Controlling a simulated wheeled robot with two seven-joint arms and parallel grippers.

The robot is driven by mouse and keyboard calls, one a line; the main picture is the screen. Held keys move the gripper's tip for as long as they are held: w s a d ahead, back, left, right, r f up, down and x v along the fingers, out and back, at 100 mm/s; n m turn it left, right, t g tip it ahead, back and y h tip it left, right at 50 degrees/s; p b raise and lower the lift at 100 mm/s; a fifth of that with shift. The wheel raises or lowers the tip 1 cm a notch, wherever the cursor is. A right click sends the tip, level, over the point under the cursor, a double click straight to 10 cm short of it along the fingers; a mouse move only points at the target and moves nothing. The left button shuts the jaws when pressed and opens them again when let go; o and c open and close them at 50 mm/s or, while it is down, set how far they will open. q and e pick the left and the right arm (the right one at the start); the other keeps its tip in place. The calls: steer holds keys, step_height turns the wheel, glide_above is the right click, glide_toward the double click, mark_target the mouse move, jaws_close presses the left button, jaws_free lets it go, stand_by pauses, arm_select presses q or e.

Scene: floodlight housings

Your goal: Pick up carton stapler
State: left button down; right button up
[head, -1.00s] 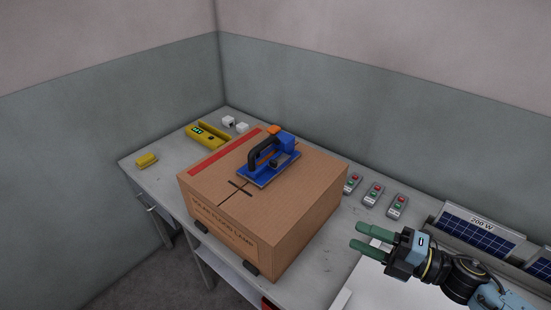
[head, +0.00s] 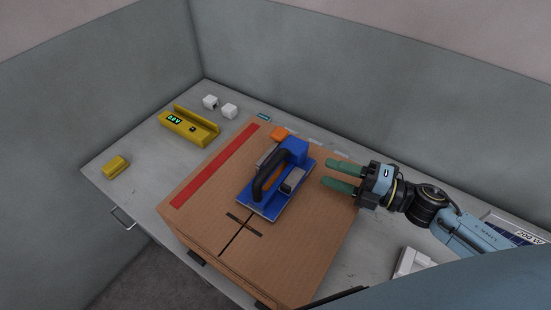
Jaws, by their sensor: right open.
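The carton stapler (head: 295,153) is blue with a black curved handle and an orange part at its back. It stands on top of a brown cardboard carton (head: 205,222), toward the carton's far right side. My right gripper (head: 331,176) comes in from the right with two green fingers. It is open and empty, and its fingers point at the stapler from just right of it, apart from it. My left gripper is not in view.
The carton has a red strip (head: 215,165) along its left side and black marks on top. A yellow device with a display (head: 188,126), a small yellow block (head: 116,167) and white cubes (head: 229,111) lie on the grey table (head: 135,151). Walls close off the back.

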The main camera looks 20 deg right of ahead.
mark_target(285, 156)
steer(key=p+x, duration=0.1)
steer(key=x, duration=0.4)
steer(key=shift+w+a, duration=0.15)
steer(key=shift+a, duration=0.15)
steer(key=shift+w+a, duration=0.55)
steer(key=shift+w, duration=0.05)
steer(key=p+x, duration=0.1)
steer(key=x, duration=0.2)
steer(key=shift+w+p, duration=0.3)
steer(key=shift+w, duration=0.1)
steer(key=shift+w+a+f, duration=0.1)
steer(key=shift+w+a, duration=0.1)
steer(key=shift+a, duration=0.1)
jaws_close()
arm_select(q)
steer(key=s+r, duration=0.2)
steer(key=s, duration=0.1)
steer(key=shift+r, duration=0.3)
